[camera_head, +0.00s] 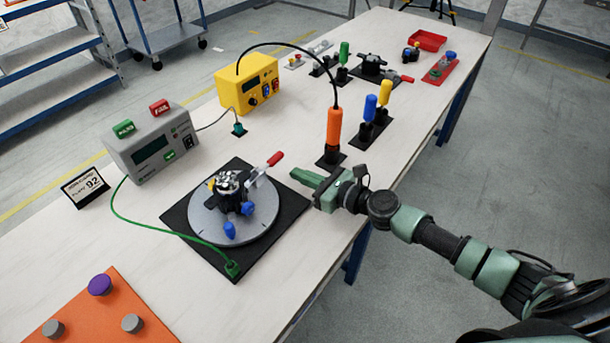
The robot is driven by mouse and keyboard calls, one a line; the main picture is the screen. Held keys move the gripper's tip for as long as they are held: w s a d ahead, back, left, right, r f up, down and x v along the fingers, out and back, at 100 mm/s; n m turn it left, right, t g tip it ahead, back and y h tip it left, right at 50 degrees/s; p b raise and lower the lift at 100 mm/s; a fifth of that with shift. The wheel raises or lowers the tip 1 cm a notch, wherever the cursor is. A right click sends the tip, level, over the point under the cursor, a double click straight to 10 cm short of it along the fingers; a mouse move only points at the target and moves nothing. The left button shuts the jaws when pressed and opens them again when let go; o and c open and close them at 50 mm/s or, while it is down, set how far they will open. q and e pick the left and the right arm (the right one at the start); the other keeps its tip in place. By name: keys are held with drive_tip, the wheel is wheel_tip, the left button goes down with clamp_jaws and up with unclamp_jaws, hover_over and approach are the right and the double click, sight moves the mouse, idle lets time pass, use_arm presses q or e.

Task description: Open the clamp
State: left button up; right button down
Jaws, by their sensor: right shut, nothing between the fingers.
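A clamp with a red-tipped lever (275,159) is mounted on a round grey plate (205,222) at the table's front middle. Its lever slants up to the right. The clamp's black body stands beside a metallic part (228,183) on the plate, and blue knobs (229,230) stick out toward me. I cannot tell exactly how the clamp bears on the part. My right gripper (306,186) is green, shut and empty. It is just right of the plate and below and right of the red lever tip, apart from it. My left gripper is not in view.
Left behind stands a grey tester (151,146) with a green cable to the black base. A yellow box (247,86) is behind. An orange tool (334,130) stands upright just behind my gripper. Blue and yellow tools (378,106) stand further right. An orange panel (85,318) lies front left.

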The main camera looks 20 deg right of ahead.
sight(283, 177)
drive_tip(key=x, duration=0.6)
drive_tip(key=shift+w+f, duration=0.1)
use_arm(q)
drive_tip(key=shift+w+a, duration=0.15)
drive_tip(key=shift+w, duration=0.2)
use_arm(e)
drive_tip(key=shift+a, duration=0.1)
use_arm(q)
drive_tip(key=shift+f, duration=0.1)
use_arm(e)
drive_tip(key=shift+w, duration=0.1)
